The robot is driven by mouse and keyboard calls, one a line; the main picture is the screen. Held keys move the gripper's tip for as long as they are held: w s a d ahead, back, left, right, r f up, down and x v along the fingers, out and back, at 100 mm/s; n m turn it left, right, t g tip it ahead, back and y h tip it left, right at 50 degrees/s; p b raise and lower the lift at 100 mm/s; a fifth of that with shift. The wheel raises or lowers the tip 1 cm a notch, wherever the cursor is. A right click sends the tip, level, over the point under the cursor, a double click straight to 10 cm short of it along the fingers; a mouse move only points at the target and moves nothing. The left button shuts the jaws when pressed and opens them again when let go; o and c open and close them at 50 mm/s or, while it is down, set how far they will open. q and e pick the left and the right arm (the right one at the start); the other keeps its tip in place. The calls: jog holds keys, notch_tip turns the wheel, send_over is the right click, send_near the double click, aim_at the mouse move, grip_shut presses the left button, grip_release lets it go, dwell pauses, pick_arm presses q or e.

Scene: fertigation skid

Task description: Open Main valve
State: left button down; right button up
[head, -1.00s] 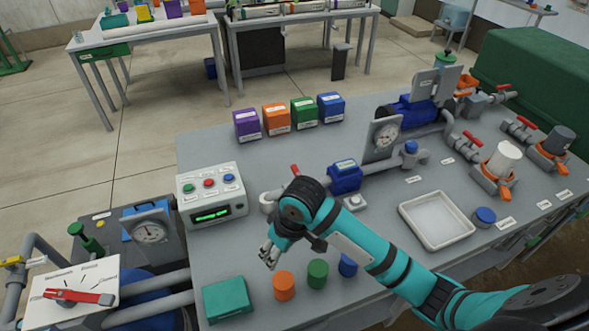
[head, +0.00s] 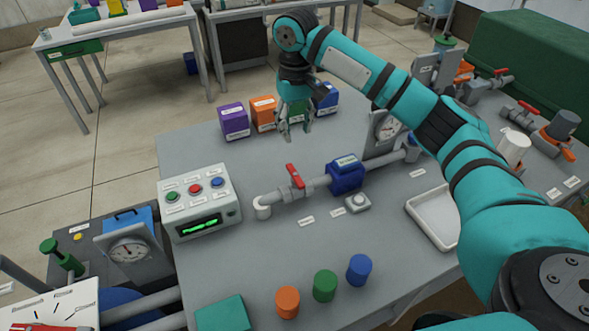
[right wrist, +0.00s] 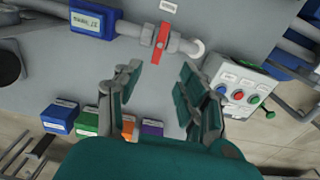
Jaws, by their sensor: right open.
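A red-handled valve (head: 295,176) sits on the grey pipe (head: 270,197) in the middle of the bench; I cannot read its label. The red handle lies across the pipe. It also shows in the right wrist view (right wrist: 161,42), just beyond the fingers. My right gripper (head: 296,131) is open and empty, pointing down above the bench, behind the valve in the head view. In the right wrist view its fingers (right wrist: 160,76) are spread either side of the line to the handle, apart from it. My left gripper is not in view.
A blue meter (head: 346,176) is on the same pipe. A button box (head: 200,205) stands left of the valve. Purple and orange boxes (head: 234,121) stand near my gripper with green and blue ones. A gauge (head: 385,128), white tray (head: 436,222) and round caps (head: 325,285) are nearby.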

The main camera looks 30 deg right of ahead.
aim_at(296, 174)
notch_tip(296, 174, down, 15)
jog(key=shift+r+p, duration=0.1)
jog(key=shift+p, duration=0.55)
grip_shut()
